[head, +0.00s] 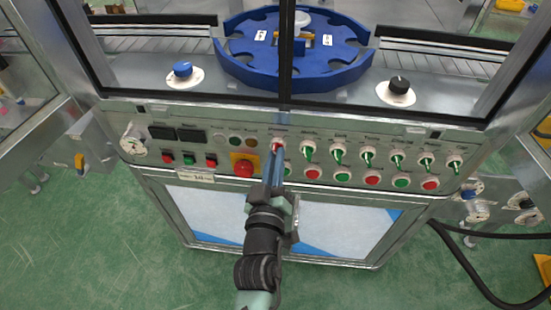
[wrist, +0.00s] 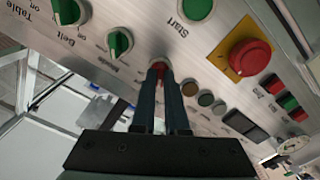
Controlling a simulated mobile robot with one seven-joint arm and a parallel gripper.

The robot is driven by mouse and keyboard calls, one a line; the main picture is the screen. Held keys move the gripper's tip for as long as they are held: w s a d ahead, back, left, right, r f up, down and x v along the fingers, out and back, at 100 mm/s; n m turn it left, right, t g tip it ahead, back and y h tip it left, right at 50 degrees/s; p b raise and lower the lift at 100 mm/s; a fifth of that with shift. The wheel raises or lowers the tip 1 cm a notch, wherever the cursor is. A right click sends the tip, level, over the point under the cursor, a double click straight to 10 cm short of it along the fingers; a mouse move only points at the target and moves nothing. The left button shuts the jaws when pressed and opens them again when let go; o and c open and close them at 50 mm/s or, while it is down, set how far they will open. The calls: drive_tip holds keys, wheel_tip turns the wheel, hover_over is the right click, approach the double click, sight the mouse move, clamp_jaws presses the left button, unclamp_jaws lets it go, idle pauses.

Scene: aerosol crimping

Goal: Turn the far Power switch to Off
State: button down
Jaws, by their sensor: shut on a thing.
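A row of rotary switches runs along the top of the metal control panel. The leftmost one in that row is a red switch (head: 277,143) with a pale collar; its label is too small to read. My gripper (head: 276,155) reaches up to it from below. In the wrist view, my gripper's two dark fingers (wrist: 160,75) are close together with the red switch (wrist: 161,65) between their tips. The fingers hide most of the knob, so its turn angle cannot be told.
Green-handled switches (head: 308,150) continue to the right. A red emergency button (head: 243,168) on a yellow plate sits at lower left. A green Start button (wrist: 197,8) is close by. Glass doors and a blue turntable (head: 245,70) are above the panel.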

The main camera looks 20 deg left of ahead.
drive_tip(key=c, duration=0.9)
unclamp_jaws()
drive_tip(key=shift+c, duration=0.2)
drive_tip(key=v, duration=1.3)
drive_tip(key=shift+b, duration=0.3)
